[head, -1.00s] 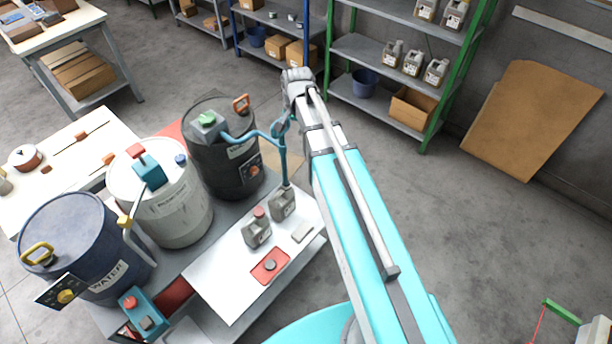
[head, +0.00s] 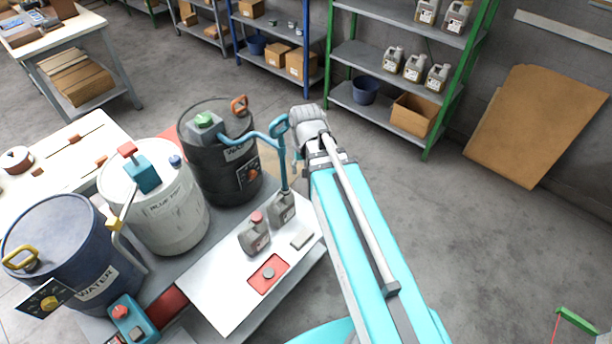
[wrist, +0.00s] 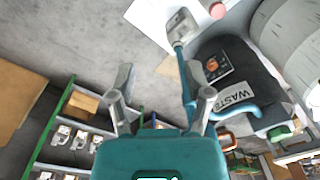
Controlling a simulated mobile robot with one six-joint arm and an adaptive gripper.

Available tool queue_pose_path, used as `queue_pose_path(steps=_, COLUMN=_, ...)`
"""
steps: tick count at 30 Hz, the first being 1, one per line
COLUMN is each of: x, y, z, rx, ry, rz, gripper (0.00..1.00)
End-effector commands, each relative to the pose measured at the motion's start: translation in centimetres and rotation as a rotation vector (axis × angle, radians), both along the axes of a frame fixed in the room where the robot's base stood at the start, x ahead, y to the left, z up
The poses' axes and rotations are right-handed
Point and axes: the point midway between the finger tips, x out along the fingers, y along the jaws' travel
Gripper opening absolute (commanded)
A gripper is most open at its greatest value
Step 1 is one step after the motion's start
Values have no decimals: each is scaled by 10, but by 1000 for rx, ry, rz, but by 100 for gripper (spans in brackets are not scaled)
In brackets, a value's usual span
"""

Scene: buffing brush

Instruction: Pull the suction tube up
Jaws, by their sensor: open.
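The suction tube (head: 283,170) is teal. In the head view my arm mostly hides the fingers, just right of the tube.
A second grey canister (head: 254,236) with a red cap and a red button plate (head: 269,273) are on the white bench top. A white drum (head: 155,210) and a blue WATER drum (head: 70,250) stand to the left.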

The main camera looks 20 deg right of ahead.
Motion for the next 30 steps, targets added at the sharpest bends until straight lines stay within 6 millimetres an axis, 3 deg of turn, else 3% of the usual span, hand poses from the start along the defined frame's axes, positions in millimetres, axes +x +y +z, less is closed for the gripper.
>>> queue_pose_path(steps=6, x=-11, y=-1, z=-7, rx=-6, ry=6, rz=43, gripper=65)
queue_pose_path(steps=19, x=-14, y=-1, z=-8, rx=-8, ry=8, rz=54, gripper=65)
queue_pose_path(steps=27, x=-42, y=-3, z=-25, rx=-23, ry=25, rz=165, gripper=65)
queue_pose_path(steps=30, x=-44, y=-3, z=-25, rx=-25, ry=28, rz=180, gripper=65)
